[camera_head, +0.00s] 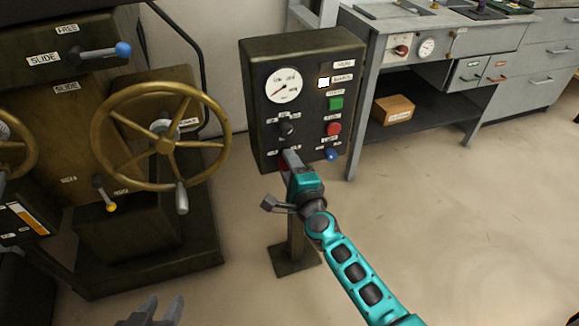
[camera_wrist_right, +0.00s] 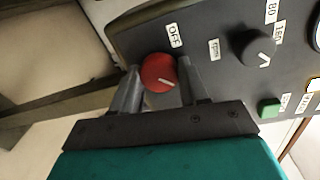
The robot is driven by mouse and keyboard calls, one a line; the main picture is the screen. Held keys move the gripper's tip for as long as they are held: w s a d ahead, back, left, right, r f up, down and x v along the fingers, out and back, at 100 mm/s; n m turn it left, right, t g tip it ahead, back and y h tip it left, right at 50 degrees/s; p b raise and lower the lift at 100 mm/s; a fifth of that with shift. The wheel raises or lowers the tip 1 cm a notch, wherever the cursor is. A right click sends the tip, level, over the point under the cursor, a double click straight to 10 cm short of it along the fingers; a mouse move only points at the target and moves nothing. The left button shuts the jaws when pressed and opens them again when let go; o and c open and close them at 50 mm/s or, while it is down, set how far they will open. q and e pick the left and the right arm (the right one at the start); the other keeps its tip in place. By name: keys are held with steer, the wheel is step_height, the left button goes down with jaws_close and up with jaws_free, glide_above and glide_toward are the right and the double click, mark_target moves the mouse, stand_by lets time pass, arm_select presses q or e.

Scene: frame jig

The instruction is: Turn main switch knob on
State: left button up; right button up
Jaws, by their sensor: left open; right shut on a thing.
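The red main switch knob (camera_wrist_right: 158,70) is at the lower left of the dark control panel (camera_head: 258,50); in the head view it is mostly hidden by my right gripper (camera_head: 288,158). In the right wrist view, my right gripper (camera_wrist_right: 158,88) has one finger on each side of the knob and is shut on it. A white pointer line shows on the knob face. A label reading OFF (camera_wrist_right: 174,36) is beside the knob. My left gripper (camera_head: 158,308) is open and empty at the bottom edge of the head view.
A machine with a brass handwheel (camera_head: 125,112) stands left. A workbench (camera_head: 455,42) is behind. Floor at right is clear.

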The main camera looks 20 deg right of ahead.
steer(key=shift+f, duration=0.1)
steer(key=o, duration=1)
steer(key=shift+o, duration=0.2)
steer(key=shift+s, duration=0.1)
steer(key=s+r+p, duration=0.1)
steer(key=s, duration=1.1)
steer(key=shift+s+d, duration=0.2)
steer(key=shift+s, duration=0.15)
